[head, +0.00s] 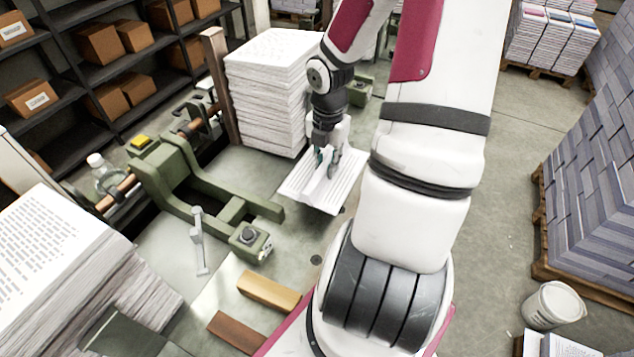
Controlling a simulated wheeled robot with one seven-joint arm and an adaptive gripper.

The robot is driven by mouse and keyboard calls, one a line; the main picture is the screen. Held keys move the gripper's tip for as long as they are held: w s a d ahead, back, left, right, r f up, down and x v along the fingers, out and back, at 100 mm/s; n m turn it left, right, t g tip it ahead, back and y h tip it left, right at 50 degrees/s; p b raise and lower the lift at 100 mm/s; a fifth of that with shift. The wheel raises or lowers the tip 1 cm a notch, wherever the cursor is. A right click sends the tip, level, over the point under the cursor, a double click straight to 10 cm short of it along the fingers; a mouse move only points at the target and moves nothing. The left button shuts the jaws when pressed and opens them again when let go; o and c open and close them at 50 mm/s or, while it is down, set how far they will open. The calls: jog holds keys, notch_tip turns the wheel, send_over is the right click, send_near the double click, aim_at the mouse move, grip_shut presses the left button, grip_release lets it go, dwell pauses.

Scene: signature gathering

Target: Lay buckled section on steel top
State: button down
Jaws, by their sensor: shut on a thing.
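The buckled section (308,188), a white sheaf of paper with folds along it, is in the middle of the head view. My gripper (325,168) points down and is shut on its upper part. The steel top (232,170) is the grey surface around the green machine. My arm hides what lies to the right of the section.
A tall stack of white sheets (268,95) stands behind left. A green clamp frame (170,180) crosses the left part of the top. Printed sheets (60,250) are piled at lower left. Two wooden blocks (268,291) lie near the front. A white bucket (553,304) stands at right.

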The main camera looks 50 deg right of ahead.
aim_at(324, 181)
jog(key=f+b, duration=0.2)
jog(key=f, duration=0.5)
jog(key=shift+w, duration=0.2)
jog(key=shift+s+f, duration=0.15)
jog(key=shift+f, duration=0.1)
jog(key=c, duration=1.4)
grip_release()
jog(key=shift+f, duration=0.1)
